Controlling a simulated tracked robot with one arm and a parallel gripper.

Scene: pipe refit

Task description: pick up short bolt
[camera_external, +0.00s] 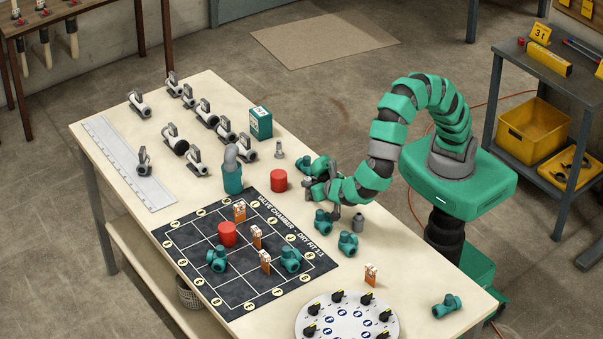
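A small light-grey bolt-like piece (279,150) stands upright on the table behind the red cylinder. A darker grey, short upright piece (358,222) stands to the right of my gripper. I cannot tell for sure which of the two is the short bolt. My gripper (322,197) is low over the table, between these two pieces and near the mat's upper right corner. Its fingers are small and partly hidden among teal fittings, so I cannot tell whether they are open or hold anything.
Teal fittings (348,243) crowd around my gripper. A red cylinder (279,181) stands to its left. A black grid mat (203,286) holds orange-white pieces and fittings. A round dial plate (347,322) lies at the front. Several grey valves (205,116) stand at the back left.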

